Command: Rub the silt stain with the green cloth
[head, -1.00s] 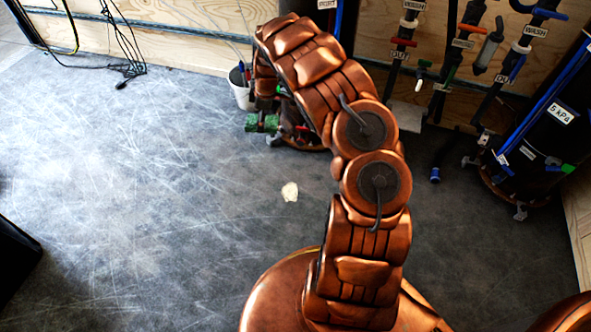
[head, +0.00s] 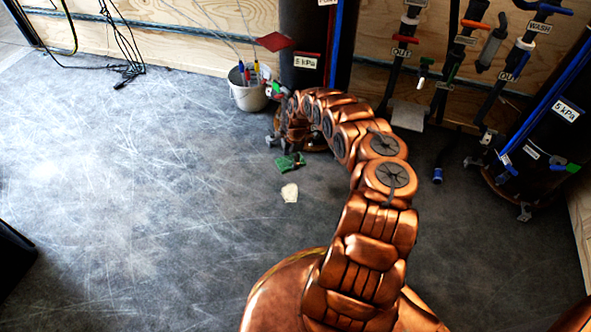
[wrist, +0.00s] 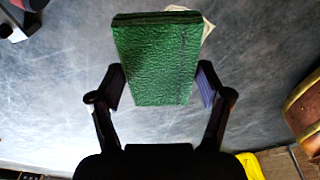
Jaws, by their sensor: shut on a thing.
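The green cloth (head: 290,165) is a folded, block-like pad held low over the grey floor. My gripper (wrist: 160,88) is shut on it, with one finger at each side of the cloth in the wrist view. The silt stain (head: 290,193) is a small cream patch on the floor, just below the cloth in the head view. In the wrist view a pale corner of the stain (wrist: 207,24) shows past the cloth's far right edge; the cloth hides the rest. I cannot tell whether the cloth touches the floor.
A white bucket (head: 248,92) with coloured-handled tools stands by the back wall, beside a black column labelled 5 kPa (head: 306,40). Labelled pipes and valves (head: 462,42) line the wall to the right. The scratched floor (head: 140,190) to the left is clear.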

